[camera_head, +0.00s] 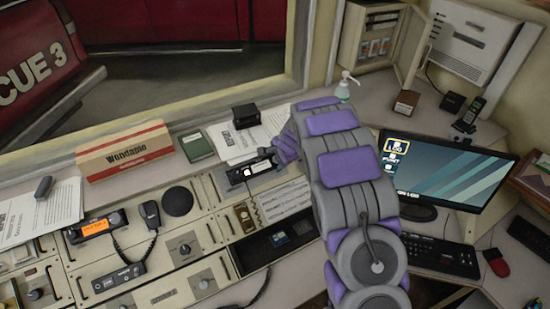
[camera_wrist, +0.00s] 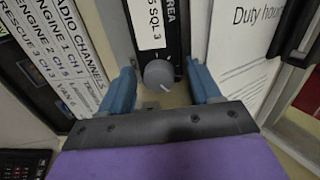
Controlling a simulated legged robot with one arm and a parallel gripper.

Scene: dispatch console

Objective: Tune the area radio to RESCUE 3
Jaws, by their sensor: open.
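The area radio is a black unit with a white label, seen in the wrist view (camera_wrist: 153,25) and set in the console in the head view (camera_head: 252,170). Its round grey knob (camera_wrist: 159,74) has a pointer mark at its upper part. My gripper (camera_wrist: 162,82) is open, with one blue finger on each side of the knob and visible gaps to it. In the head view my gripper (camera_head: 286,150) is at the radio's right end, and my arm hides part of the console.
A duty hours sheet (camera_wrist: 240,40) lies right of the radio. A second radio with an orange display (camera_head: 96,226), a handset (camera_head: 150,214) and a green book (camera_head: 196,146) are left on the console. A monitor (camera_head: 450,178) and keyboard (camera_head: 440,254) stand right of my arm.

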